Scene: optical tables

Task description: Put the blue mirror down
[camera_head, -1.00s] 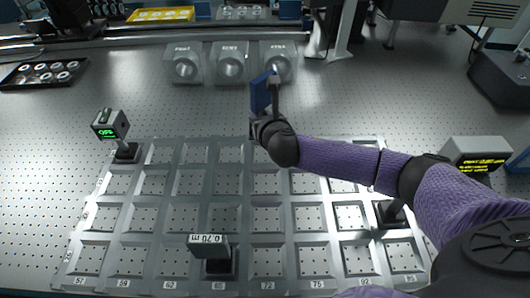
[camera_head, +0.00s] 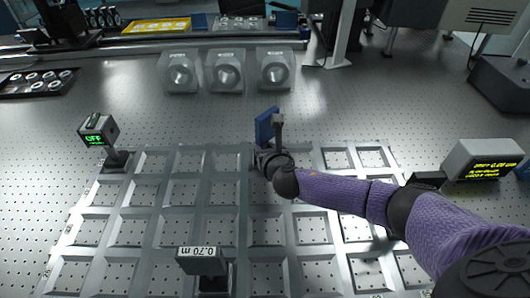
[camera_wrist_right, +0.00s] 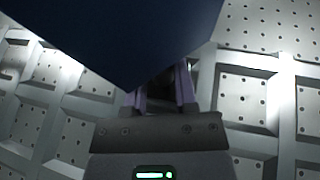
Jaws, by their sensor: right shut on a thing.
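The blue mirror (camera_head: 266,126) is a dark blue plate on a mount, held upright by my right gripper (camera_head: 264,152) near the far edge of the gridded tray. In the right wrist view the mirror (camera_wrist_right: 120,30) fills the upper left as a dark blue shape, and the gripper (camera_wrist_right: 160,95) is shut below it. The mirror hides most of the fingertips, and I cannot tell whether its base touches the tray. The gridded tray (camera_head: 170,222) has numbered compartments. My left gripper is not in view.
A box reading OFF (camera_head: 98,130) stands at the tray's far left corner. A block marked 0.70 m (camera_head: 202,261) stands at the front. A yellow-text display (camera_head: 484,160) is at the right. Several grey blocks (camera_head: 228,72) stand behind. Many compartments are empty.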

